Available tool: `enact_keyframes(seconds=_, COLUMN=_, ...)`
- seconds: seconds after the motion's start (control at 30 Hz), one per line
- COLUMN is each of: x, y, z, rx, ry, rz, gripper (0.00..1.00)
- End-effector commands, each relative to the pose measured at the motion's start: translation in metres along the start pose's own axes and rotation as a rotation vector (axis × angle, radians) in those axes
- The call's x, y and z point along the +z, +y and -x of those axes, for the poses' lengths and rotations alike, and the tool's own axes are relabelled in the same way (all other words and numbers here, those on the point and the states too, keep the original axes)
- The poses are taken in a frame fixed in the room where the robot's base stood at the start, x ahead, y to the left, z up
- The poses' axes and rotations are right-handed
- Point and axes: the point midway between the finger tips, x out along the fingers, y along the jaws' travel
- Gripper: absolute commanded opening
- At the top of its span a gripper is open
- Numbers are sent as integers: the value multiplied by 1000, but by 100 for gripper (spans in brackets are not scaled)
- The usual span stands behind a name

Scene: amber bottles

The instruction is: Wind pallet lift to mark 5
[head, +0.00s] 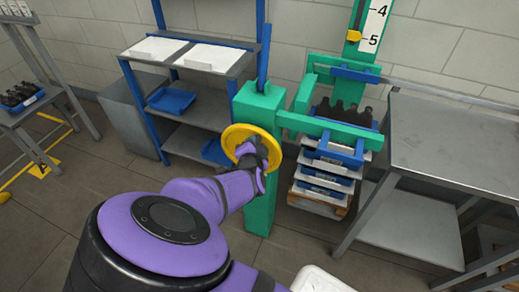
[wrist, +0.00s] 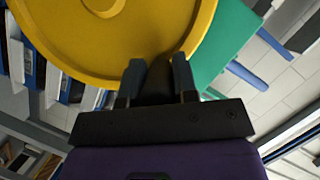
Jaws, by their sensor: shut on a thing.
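A yellow handwheel (head: 234,133) is mounted on the green post (head: 261,205) of the lift. My gripper (head: 251,160) is at the wheel's lower right. In the wrist view my gripper (wrist: 157,72) is shut on a dark handle (wrist: 156,88) in front of the yellow wheel (wrist: 95,40). The white scale (head: 374,25) shows 4 above 5. A yellow pointer (head: 354,36) is roughly level with 5. The green lift frame (head: 330,126) surrounds a stack of blue and white trays (head: 322,187), with dark bottles (head: 343,112) in the top one.
A grey metal table (head: 440,135) stands right of the lift. A blue-framed shelf (head: 190,115) with blue trays is behind left. A side table (head: 25,112) at far left carries more bottles. A white object (head: 318,280) is at the bottom edge.

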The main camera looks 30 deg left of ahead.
Motion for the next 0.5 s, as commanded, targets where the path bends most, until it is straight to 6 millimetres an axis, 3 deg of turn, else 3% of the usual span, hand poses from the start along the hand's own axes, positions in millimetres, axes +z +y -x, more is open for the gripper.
enact_keyframes(seconds=0.5, x=18, y=-25, z=-7, rx=-4, ry=-1, rz=-5, gripper=0)
